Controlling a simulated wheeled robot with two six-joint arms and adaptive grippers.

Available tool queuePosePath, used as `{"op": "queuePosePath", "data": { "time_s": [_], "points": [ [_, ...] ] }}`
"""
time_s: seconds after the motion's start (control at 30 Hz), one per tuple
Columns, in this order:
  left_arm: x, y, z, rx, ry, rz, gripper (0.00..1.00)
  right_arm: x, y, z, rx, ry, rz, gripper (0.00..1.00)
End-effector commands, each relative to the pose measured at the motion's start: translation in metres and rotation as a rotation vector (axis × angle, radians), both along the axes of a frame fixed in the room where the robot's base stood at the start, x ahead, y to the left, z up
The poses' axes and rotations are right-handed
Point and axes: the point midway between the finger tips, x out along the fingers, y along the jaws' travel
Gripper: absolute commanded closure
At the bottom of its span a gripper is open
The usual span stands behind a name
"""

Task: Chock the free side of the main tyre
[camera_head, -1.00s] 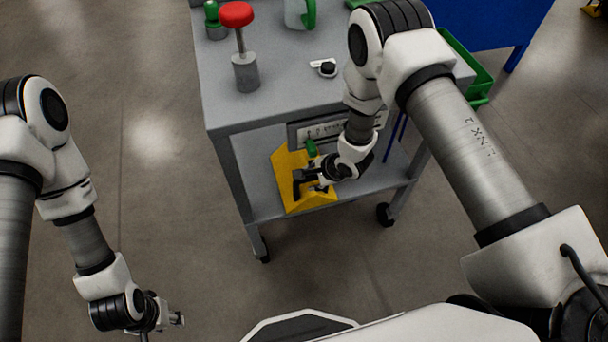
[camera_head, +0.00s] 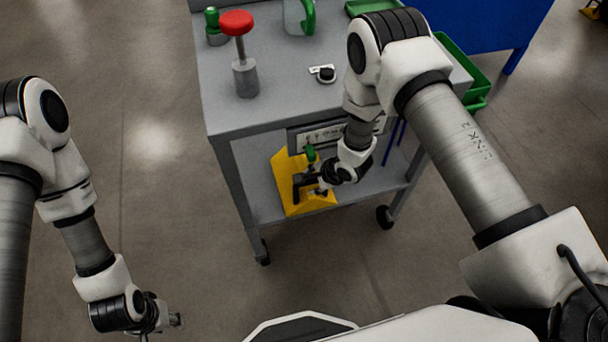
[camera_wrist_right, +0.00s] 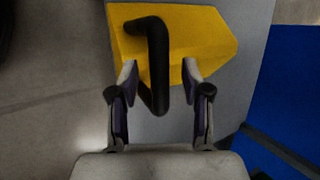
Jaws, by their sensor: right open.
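A yellow chock (camera_head: 287,174) with a black handle (camera_head: 298,183) rests on the cart's lower shelf. My right gripper (camera_head: 312,180) is at the handle. In the right wrist view, the yellow chock (camera_wrist_right: 200,40) lies ahead and its black bar handle (camera_wrist_right: 158,65) stands between the fingers of my open right gripper (camera_wrist_right: 160,80). Gaps show on both sides of the handle. My left gripper (camera_head: 172,318) hangs low over the floor at the left, away from the cart; its fingers are too small to read. No tyre is in view.
The grey cart (camera_head: 270,110) carries a red-topped post (camera_head: 237,25), a green-topped item (camera_head: 214,25) and a small black knob (camera_head: 326,74). A green bin (camera_head: 480,85) hangs at its right. A blue panel (camera_head: 480,30) stands behind. The floor left of the cart is clear.

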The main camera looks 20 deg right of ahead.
Motion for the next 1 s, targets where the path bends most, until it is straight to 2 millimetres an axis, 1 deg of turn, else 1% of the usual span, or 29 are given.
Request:
{"op": "queuePosePath", "data": {
  "time_s": [0.1, 0.13, 0.17, 0.2, 0.27, 0.57, 1.0],
  "points": [
    [0.0, 0.0, 0.0, 0.0, 0.0, 0.0, 0.6, 0.0, 0.0, 0.0, 0.0, 0.0, 0.0, 0.52],
    [0.0, 0.0, 0.0, 0.0, 0.0, 0.0, 0.6, 0.0, 0.0, 0.0, 0.0, 0.0, 0.0, 0.56],
    [0.0, 0.0, 0.0, 0.0, 0.0, 0.0, 0.6, 0.0, 0.0, 0.0, 0.0, 0.0, 0.0, 0.66],
    [0.0, 0.0, 0.0, 0.0, 0.0, 0.0, 0.6, 0.0, 0.0, 0.0, 0.0, 0.0, 0.0, 0.8],
    [0.0, 0.0, 0.0, 0.0, 0.0, 0.0, 0.6, 0.0, 0.0, 0.0, 0.0, 0.0, 0.0, 1.0],
    [0.0, 0.0, 0.003, 0.0, 0.0, 0.0, 0.6, 0.001, 0.0, 0.004, 0.001, -0.003, 0.001, 1.0],
    [0.0, 0.0, 0.028, 0.0, 0.0, 0.0, 0.6, 0.001, 0.0, 0.027, 0.001, -0.003, 0.001, 1.0]
  ]
}}
